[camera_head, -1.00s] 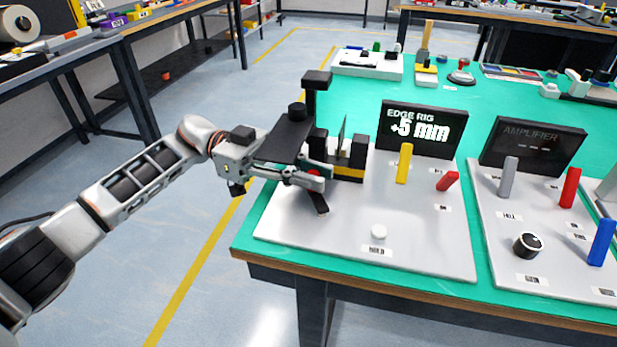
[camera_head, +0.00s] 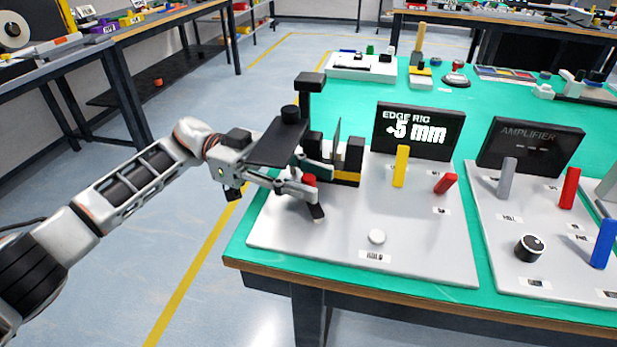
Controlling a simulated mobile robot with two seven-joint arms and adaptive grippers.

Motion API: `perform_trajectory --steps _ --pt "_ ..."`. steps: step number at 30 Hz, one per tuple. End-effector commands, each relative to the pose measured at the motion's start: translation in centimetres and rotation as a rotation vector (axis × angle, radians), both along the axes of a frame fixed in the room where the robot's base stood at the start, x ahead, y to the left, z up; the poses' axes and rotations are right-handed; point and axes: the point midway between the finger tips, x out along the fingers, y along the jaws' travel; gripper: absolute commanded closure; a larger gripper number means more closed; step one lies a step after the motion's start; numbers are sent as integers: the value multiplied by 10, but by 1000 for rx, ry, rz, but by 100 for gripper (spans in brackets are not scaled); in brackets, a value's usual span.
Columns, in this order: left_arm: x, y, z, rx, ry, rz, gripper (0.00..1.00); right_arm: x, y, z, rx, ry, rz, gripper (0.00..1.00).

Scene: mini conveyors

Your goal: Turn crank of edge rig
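The edge rig is a pale plate (camera_head: 420,248) on the green table, with a black display (camera_head: 418,131) reading 5 mm; its sign is hard to read. At its left end are a black post and blocks, and a crank with a red knob (camera_head: 309,180) and a short dark arm (camera_head: 316,211). My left gripper (camera_head: 307,181) comes in from the left at the knob. Its fingers are apart, one on the near side and one on the far side of the knob; firm contact cannot be made out. My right gripper is not in view.
The amplifier panel (camera_head: 500,262) stands to the right. A tall black post (camera_head: 308,95) rises close behind my gripper. Open floor lies left of the table.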

Motion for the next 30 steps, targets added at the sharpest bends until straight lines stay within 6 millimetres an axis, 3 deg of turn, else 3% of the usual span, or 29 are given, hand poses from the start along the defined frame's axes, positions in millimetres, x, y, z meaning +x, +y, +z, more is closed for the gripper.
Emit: perform_trajectory --steps 8,21,30 --pt "10 14 0 3 -1 4 68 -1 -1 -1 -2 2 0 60" --pt "48 78 1 3 1 4 68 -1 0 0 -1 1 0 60" --pt "57 94 -3 5 1 -8 68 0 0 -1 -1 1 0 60"
